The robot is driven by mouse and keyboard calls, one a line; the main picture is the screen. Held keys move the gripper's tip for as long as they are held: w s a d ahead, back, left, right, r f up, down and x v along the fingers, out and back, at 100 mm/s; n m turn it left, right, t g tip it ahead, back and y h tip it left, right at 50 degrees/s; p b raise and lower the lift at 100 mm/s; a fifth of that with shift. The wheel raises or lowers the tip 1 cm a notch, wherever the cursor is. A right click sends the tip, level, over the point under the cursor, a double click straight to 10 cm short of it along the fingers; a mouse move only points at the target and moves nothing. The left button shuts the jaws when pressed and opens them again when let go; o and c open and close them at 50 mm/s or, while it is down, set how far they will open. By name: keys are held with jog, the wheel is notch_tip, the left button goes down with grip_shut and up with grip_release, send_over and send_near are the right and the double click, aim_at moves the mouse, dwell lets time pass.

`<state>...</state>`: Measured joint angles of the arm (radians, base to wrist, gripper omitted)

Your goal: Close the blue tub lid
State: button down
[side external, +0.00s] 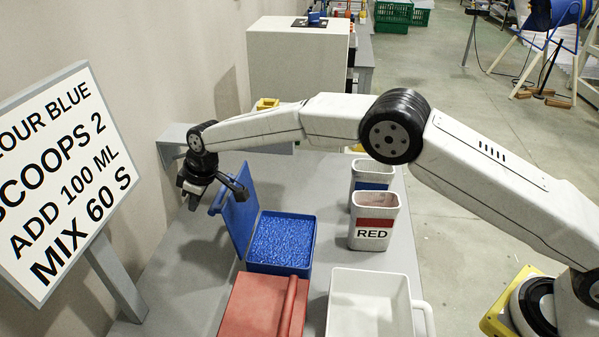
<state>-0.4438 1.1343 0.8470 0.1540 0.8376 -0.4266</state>
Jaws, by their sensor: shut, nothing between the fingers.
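The blue tub (281,265) stands on the grey table, full of blue granules (281,241). Its blue lid (237,222) stands open, hinged at the tub's left side and tilted up and leaning left. My gripper (213,200) is at the lid's upper left, on its back side, with the fingers shut and empty. One dark finger part overlaps the lid's top edge in the picture. I cannot tell whether it touches the lid.
A red tub with a closed lid (254,305) sits in front of the blue tub. A white container with a handle (369,305) stands at the front right. A cup labelled RED (374,222) and a blue-banded cup (371,175) stand to the right. An instruction sign (62,180) stands at the left.

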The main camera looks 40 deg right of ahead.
aim_at(229, 193)
jog(key=shift+s+d+r, duration=0.35)
jog(key=shift+s+d, duration=0.25)
jog(key=shift+d, duration=0.05)
jog(key=shift+s+d+r, duration=0.3)
jog(key=shift+s+d, duration=0.3)
jog(key=shift+s+d+r, duration=0.1)
jog(key=shift+s+d, duration=0.05)
jog(key=shift+s+d+r+t+y, duration=0.35)
jog(key=shift+s+d+t+y, duration=0.25)
jog(key=shift+s, duration=0.05)
jog(key=shift+s+d+r, duration=0.3)
jog(key=shift+s+d, duration=0.5)
jog(key=shift+d, duration=0.05)
jog(key=s+d+f, duration=0.4)
jog(key=s+d, duration=0.5)
jog(key=shift+s+d+f, duration=0.2)
jog(key=shift+s+d, duration=0.2)
